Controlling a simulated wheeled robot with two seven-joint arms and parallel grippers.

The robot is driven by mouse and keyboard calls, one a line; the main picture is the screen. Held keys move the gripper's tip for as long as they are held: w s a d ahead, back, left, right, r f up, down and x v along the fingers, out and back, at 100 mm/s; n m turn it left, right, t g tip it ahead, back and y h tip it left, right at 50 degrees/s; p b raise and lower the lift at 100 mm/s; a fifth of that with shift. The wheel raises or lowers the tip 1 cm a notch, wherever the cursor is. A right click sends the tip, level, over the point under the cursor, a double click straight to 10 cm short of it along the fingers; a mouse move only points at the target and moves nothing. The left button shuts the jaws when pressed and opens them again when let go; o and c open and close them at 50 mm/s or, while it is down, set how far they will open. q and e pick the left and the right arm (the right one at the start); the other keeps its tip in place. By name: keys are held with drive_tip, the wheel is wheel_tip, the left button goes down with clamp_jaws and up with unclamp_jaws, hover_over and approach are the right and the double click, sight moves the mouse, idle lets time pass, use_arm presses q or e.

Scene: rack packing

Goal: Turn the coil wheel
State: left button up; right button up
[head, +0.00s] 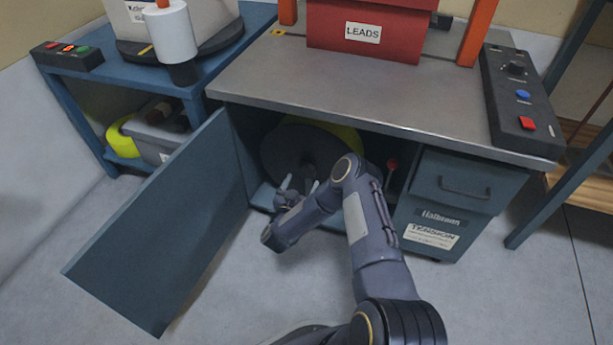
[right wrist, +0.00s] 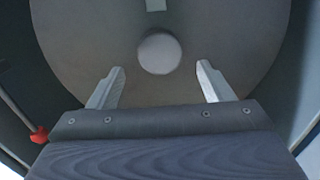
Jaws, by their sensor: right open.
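The coil wheel (head: 292,152) is a dark round disc inside the open cabinet under the workbench, with a yellow-green rim part showing behind it. In the right wrist view the wheel's grey face (right wrist: 90,40) fills most of the picture, with a round pale knob (right wrist: 160,53) near the middle. My right gripper (head: 300,184) is at the cabinet opening in front of the wheel's lower part. In the right wrist view its two fingers (right wrist: 160,85) are spread apart, one on each side below the knob, with nothing between them. I cannot tell whether they touch the wheel. My left gripper is not in view.
The cabinet door (head: 165,235) stands open to the left. A red-knobbed lever (head: 392,164) is right of the wheel, beside the drawer (head: 459,180). A red LEADS box (head: 368,30) and a control panel (head: 519,100) are on the workbench (head: 330,100). The floor in front is clear.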

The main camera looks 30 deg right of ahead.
sight(307, 172)
drive_tip(key=b+x, duration=0.1)
drive_tip(key=x, duration=0.2)
drive_tip(key=shift+w+d+f, duration=0.1)
drive_tip(key=shift+w+d, duration=0.45)
drive_tip(key=shift+c, duration=0.4)
